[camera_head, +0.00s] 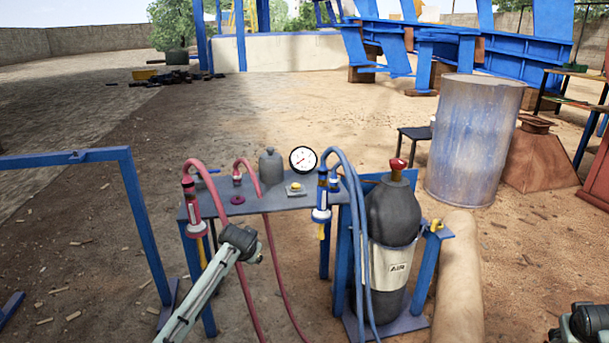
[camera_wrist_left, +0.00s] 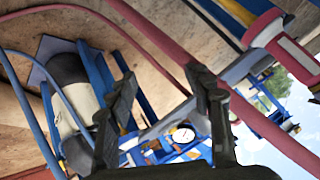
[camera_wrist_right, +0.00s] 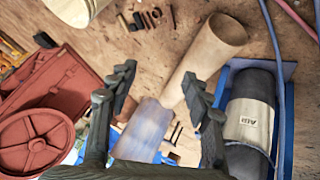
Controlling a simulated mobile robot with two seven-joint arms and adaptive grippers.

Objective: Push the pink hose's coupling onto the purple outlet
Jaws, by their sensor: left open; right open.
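A pink hose (camera_head: 218,190) arches over the left end of a small blue-grey bench. Its pink coupling (camera_head: 188,188) hangs at the bench's left end, with a yellow piece below it. A second pink fitting (camera_head: 237,178) with a hose stands further back on the bench. A purple-red round piece (camera_head: 237,198) lies on the bench top; I cannot tell if it is the purple outlet. My left gripper (camera_head: 245,243) is open in front of the bench's left part. In the left wrist view, a pink hose (camera_wrist_left: 155,38) passes behind its right finger. My right gripper (camera_head: 580,322) is open and empty at the lower right.
The bench (camera_head: 268,203) carries a gauge (camera_head: 303,159) and a grey bottle (camera_head: 271,166). A blue coupling (camera_head: 321,203) with blue hoses hangs at its right end.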

